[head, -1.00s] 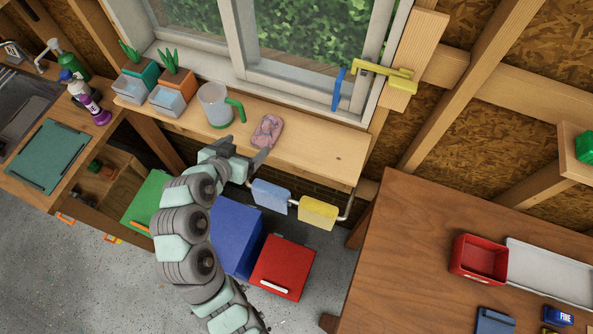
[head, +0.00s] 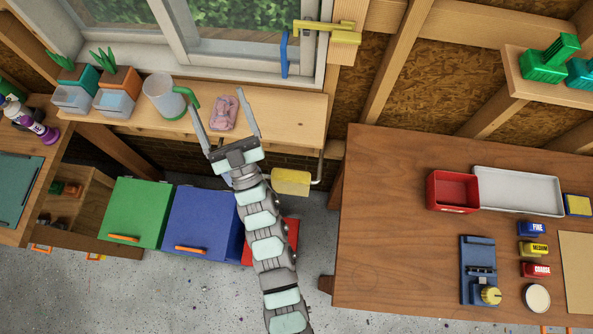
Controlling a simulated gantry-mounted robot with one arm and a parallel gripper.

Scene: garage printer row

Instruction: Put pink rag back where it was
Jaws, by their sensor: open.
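The pink rag (head: 223,113) lies crumpled on the wooden window shelf (head: 290,111), right of the jug. My gripper (head: 219,108) is open and empty, with its two fingers spread to the left and right of the rag in the picture. I cannot tell whether the fingers touch the shelf or hover above it. Below the shelf a rail (head: 319,172) holds a yellow cloth (head: 291,182). A blue cloth beside it is mostly hidden behind my gripper.
A clear jug with a green handle (head: 163,96) stands close to the left finger. Two potted plants (head: 118,90) stand further left. Green (head: 138,212) and blue (head: 200,222) boxes sit below. The workbench (head: 390,190) at right holds a red bin (head: 452,191).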

